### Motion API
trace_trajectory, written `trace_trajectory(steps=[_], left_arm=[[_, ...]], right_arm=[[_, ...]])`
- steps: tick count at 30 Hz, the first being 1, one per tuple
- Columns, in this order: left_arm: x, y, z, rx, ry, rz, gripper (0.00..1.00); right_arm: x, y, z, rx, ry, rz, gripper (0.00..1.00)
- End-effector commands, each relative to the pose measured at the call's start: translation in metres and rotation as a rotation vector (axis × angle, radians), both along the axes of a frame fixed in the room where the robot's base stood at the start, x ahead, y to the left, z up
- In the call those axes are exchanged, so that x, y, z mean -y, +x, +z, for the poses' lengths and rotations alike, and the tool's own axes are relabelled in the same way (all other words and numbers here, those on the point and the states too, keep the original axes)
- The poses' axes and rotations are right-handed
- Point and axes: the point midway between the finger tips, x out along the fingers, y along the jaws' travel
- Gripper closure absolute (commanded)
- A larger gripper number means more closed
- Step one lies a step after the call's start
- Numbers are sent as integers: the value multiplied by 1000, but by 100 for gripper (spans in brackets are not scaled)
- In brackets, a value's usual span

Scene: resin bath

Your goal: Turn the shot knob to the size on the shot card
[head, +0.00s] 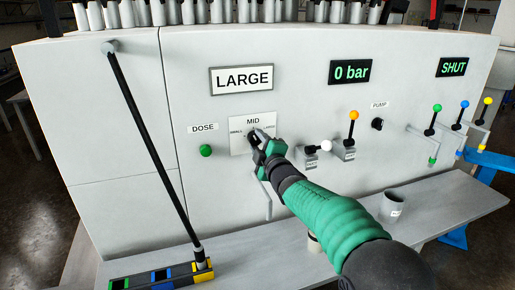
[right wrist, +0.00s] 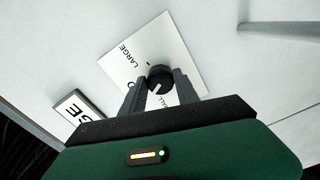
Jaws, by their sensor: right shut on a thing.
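The shot card (head: 241,79) on the white front panel reads LARGE. Below it is a square dial plate (head: 237,124) marked SMALL, MID and LARGE. The black shot knob (right wrist: 160,77) sits on this plate with a pale line on its face; I cannot tell surely which mark it points to. My right gripper (head: 259,138) reaches the plate from the lower right. Its two fingers are shut on the knob's sides, as the right wrist view shows. In the head view the gripper hides most of the knob. My left gripper is not in view.
A green DOSE button (head: 206,151) is left of the plate. Levers with white (head: 327,146) and orange (head: 354,115) balls and a PUMP knob (head: 377,124) are to the right. A black rod leans at left. A grey cup (head: 394,204) stands on the shelf.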

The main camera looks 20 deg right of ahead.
Motion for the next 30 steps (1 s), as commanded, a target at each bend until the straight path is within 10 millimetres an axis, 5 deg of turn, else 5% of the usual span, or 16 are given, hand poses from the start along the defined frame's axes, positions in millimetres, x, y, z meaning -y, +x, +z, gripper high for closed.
trace_trajectory(steps=[30], left_arm=[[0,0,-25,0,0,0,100]], right_arm=[[-2,0,-13,-49,966,-8,100]])
